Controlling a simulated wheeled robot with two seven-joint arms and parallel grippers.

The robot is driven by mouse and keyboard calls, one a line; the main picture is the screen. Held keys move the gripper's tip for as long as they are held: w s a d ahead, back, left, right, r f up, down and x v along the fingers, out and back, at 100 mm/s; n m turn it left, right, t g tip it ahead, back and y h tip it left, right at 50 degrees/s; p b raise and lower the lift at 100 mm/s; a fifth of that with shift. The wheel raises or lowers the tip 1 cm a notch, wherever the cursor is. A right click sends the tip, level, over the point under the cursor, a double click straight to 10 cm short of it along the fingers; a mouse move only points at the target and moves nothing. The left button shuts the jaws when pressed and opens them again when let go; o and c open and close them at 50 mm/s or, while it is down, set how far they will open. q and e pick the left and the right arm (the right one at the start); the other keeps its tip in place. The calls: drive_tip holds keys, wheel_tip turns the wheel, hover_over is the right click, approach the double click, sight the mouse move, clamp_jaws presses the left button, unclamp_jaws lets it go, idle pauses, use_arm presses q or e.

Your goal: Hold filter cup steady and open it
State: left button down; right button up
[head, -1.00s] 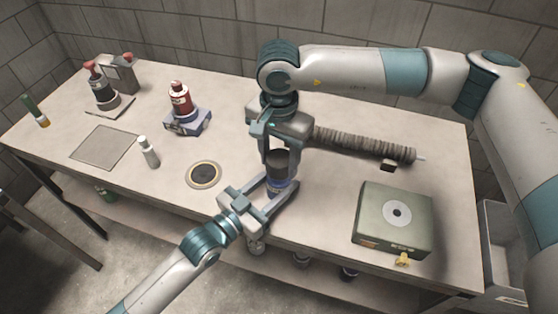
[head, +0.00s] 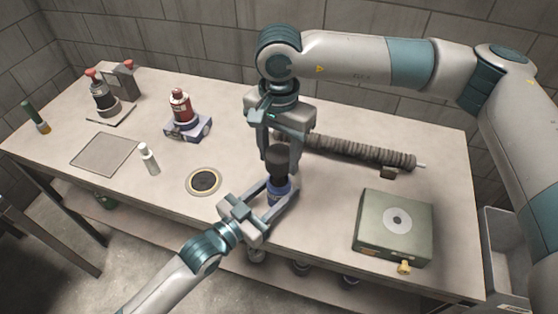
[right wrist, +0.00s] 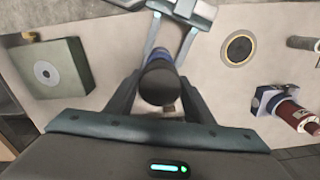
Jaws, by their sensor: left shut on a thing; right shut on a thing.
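The filter cup stands upright near the table's front edge, with a blue lower body (head: 279,191) and a dark upper part (head: 277,160). My left gripper (head: 275,196) is shut around the blue body from the front left. My right gripper (head: 279,163) points down from above and is shut on the dark upper part. In the right wrist view the dark round top (right wrist: 158,84) sits between the right fingers and hides most of the blue body. I cannot tell whether the two parts are separated.
A green box (head: 394,227) stands at the right and a ribbed hose (head: 355,152) lies behind the cup. A ringed disc (head: 203,181), a white bottle (head: 149,159) and a red-topped device (head: 182,112) are to the left. Bare table lies between the cup and the green box.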

drive_tip(key=shift+r, duration=0.1)
use_arm(q)
drive_tip(key=c, duration=0.8)
unclamp_jaws()
drive_tip(key=shift+c, duration=0.2)
drive_tip(key=shift+s+a, duration=0.1)
drive_tip(key=b+v, duration=0.1)
drive_tip(key=v, duration=0.9)
drive_tip(key=shift+s+a+f+b, duration=0.1)
drive_tip(key=shift+s+b, duration=0.05)
drive_tip(key=shift+b, duration=0.25)
use_arm(e)
wheel_tip(320, 180, down, 2)
use_arm(q)
drive_tip(key=shift+s+a, duration=0.45)
drive_tip(key=shift+s, duration=0.05)
